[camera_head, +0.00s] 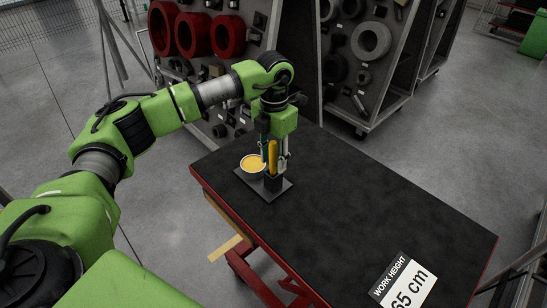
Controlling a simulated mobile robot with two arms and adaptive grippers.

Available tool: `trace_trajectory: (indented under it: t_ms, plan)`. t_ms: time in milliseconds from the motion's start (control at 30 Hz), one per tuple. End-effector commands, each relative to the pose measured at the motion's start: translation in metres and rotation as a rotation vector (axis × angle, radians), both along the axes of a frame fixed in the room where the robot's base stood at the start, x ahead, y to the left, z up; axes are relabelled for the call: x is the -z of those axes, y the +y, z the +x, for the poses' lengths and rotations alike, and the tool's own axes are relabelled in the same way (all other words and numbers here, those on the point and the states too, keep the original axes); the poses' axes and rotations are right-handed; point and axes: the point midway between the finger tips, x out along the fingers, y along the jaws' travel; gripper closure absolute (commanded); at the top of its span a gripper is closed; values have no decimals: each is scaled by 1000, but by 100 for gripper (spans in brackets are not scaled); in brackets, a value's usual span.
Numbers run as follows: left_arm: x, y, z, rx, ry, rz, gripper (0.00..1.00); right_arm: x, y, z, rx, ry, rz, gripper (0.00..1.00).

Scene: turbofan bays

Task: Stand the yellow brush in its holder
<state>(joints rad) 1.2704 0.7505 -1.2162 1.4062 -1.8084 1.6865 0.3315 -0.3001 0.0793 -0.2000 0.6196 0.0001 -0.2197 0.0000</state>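The yellow brush (272,154) stands upright on the near left part of the dark table. Its lower end is in the small black holder (273,183), which sits on a dark flat plate. My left gripper (275,160) points straight down over the holder. Its fingers are spread on both sides of the brush, wider apart than the brush, and look open. The brush's lower end is hidden inside the holder. My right gripper is not in view.
A "WORK HEIGHT" card (402,282) lies at the table's near right. The rest of the table (370,205) is clear. Racks with red and dark rings (371,40) stand behind.

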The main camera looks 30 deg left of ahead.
Motion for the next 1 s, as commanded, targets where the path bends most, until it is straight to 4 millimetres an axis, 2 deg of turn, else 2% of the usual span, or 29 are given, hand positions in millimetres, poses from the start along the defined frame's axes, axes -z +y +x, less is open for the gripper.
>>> trace_trajectory:
  t_ms: [167, 600, 800, 1000]
  plan:
    - [-14, 0, 1, 0, -3, -1, 66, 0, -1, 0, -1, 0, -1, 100]
    - [-101, -1, 2, -1, -3, -1, 66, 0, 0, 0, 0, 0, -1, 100]
    - [-118, 0, 1, 0, 0, 0, 66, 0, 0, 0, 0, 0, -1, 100]
    - [-120, -1, 1, 0, 0, 0, 66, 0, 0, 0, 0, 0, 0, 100]
